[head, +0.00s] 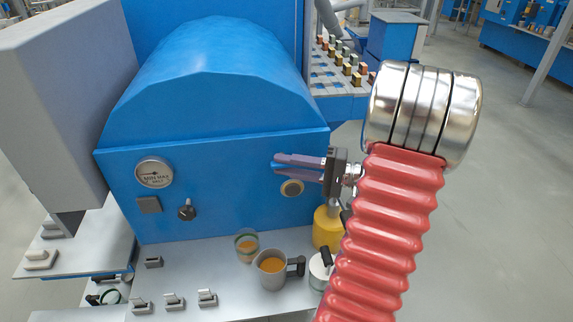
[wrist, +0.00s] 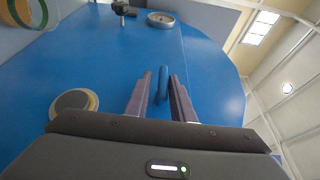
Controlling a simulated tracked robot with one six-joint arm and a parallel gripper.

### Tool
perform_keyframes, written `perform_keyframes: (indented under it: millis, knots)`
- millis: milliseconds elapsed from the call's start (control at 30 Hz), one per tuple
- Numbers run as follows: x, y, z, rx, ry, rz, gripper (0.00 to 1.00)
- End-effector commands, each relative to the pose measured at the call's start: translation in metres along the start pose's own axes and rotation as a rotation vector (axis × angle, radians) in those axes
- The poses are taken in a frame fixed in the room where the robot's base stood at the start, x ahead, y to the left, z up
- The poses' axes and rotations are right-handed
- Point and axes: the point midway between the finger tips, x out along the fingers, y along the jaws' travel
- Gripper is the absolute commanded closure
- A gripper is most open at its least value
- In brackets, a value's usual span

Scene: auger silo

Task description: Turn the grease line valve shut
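My gripper (head: 277,161) is at the right part of the blue housing's front panel, its two dark purple fingers pointing left in the head view. In the wrist view the fingers (wrist: 160,80) are apart, with a narrow blue bar (wrist: 162,86) standing between them. I see no clear contact with the bar; it may be the valve's handle, but I cannot tell. A black knob (head: 187,210) sits on the panel's lower left and shows small in the wrist view (wrist: 120,8). No part is plainly marked as the grease line valve.
A round dial gauge (head: 154,173) is at the panel's left. On the bench below stand an orange-filled mug (head: 272,268), a glass cup (head: 246,243), a yellow container (head: 327,229) and several switches (head: 173,302).

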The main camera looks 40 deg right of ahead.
Motion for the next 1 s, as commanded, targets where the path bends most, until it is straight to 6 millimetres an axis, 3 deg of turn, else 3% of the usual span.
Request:
perform_keyframes:
  millis: [333, 533, 1000]
  knots:
    - [0.000, -0.002, 0.000, -0.004, -0.001, -0.003, 0.71]
    - [-0.009, -0.002, -0.001, -0.004, 0.001, -0.004, 0.71]
    - [-0.078, -0.001, -0.001, -0.004, 0.002, -0.002, 0.71]
